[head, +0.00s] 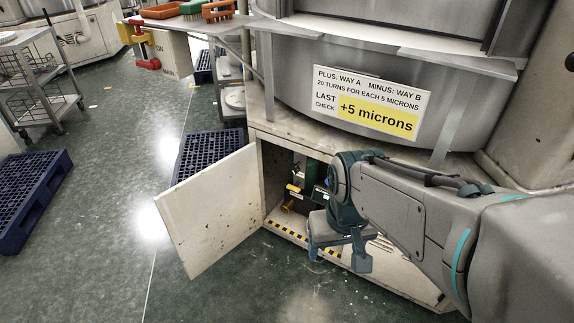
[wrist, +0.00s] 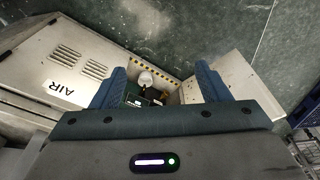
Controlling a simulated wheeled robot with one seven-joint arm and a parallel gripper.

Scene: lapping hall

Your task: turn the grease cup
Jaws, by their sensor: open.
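My gripper (head: 338,256) hangs in front of the open low cabinet (head: 263,185), its two fingers apart and empty. In the wrist view my gripper (wrist: 160,72) points into the cabinet from above. A small brass-yellow fitting (head: 288,206) sits low inside the cabinet, left of my gripper, below a yellow tag (head: 294,190). A pale round-topped part (wrist: 145,79) shows between the fingers in the wrist view, nearer the left finger and apart from it. I cannot tell for certain which of these is the grease cup. My arm hides the cabinet's right part.
The cabinet door (head: 212,212) stands open to the left. A striped sill (head: 290,238) edges the opening. A sign (head: 370,104) reading "+5 microns" is on the machine above. Blue pallets (head: 30,198) lie on the floor at left. The floor before the door is clear.

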